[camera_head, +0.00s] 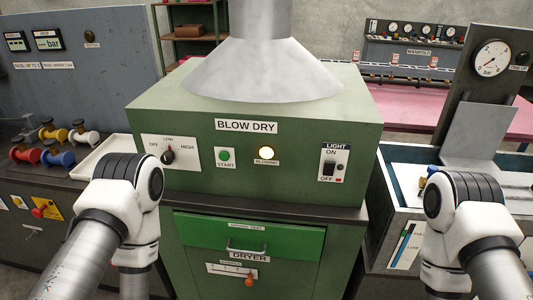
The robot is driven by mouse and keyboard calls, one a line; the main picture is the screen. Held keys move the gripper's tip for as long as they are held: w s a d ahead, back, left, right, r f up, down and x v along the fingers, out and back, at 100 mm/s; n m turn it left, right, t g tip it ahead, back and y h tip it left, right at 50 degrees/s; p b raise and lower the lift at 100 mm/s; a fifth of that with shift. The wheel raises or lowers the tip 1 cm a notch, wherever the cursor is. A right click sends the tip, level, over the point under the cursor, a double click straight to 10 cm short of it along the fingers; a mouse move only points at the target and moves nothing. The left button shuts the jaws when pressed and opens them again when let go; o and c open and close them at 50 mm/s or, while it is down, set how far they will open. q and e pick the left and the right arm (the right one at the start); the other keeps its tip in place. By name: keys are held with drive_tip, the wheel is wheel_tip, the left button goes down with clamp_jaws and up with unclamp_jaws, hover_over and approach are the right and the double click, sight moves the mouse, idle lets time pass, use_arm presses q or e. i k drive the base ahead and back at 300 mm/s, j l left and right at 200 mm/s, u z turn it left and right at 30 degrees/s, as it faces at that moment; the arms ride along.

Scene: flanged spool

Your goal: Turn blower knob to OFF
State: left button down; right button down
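The blower knob (168,157) is a small black knob on a white plate (185,164) marked OFF, LOW and HIGH, at the left of the green BLOW DRY box (230,123). Its pointer appears to face up, near LOW, but it is too small to be sure. My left arm's white and black joint stands just below and left of the knob, and my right arm's is at the right. Neither gripper shows.
A green START button (225,156) and a LIGHT switch (329,164) share the panel. A dryer drawer (247,237) with a handle is below. Spools (85,135) and a white tray (104,152) lie at left. A blue-edged bin (397,205) is at right.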

sight(168, 158)
drive_tip(key=u, duration=0.85)
